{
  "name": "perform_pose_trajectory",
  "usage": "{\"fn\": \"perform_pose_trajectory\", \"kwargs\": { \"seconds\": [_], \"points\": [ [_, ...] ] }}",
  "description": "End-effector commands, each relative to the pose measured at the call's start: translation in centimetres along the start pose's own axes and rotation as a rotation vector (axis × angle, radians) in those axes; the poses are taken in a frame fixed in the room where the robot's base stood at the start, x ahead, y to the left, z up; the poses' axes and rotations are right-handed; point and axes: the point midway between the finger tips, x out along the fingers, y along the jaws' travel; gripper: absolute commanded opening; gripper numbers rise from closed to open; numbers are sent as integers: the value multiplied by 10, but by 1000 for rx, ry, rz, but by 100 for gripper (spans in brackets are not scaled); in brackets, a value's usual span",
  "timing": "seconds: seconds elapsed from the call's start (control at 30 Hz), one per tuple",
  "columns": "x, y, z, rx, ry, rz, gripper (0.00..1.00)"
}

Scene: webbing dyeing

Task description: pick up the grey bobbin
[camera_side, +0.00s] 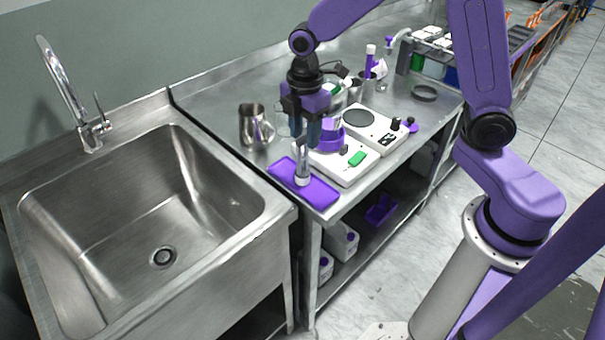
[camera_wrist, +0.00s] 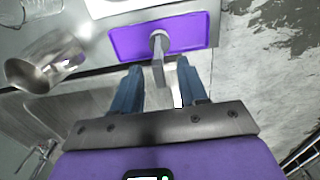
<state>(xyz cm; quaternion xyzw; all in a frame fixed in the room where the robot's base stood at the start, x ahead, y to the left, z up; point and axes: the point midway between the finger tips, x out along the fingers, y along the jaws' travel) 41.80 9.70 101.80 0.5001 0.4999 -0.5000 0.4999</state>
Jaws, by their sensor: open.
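The grey bobbin (camera_side: 302,172) stands upright on a purple tray (camera_side: 325,197) at the front corner of the steel bench. In the wrist view the bobbin (camera_wrist: 158,43) shows as a grey stem with a rounder end, on the tray (camera_wrist: 125,43). My gripper (camera_side: 305,141) points down right above the bobbin, its two blue fingers apart. In the wrist view the bobbin's near end lies in line with the gap between the fingertips of my gripper (camera_wrist: 158,68). I cannot tell whether the fingers reach down around its top; I see no grip on it.
A metal pitcher (camera_side: 252,127) stands left of my gripper. A white device (camera_side: 345,172) with a purple bowl (camera_side: 329,139) is close on the right, with a second white device (camera_side: 381,134) behind it. A deep steel sink (camera_side: 100,240) adjoins the bench's left end.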

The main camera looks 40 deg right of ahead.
Motion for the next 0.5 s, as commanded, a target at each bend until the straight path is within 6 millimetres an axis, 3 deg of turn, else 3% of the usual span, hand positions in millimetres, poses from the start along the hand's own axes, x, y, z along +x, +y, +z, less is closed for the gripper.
{"fn": "perform_pose_trajectory", "kwargs": {
  "seconds": [0.3, 0.5],
  "points": [
    [41, 2, -3, 0, -2, -3, 43],
    [48, 2, -4, -1, 0, 1, 43]
  ]
}}
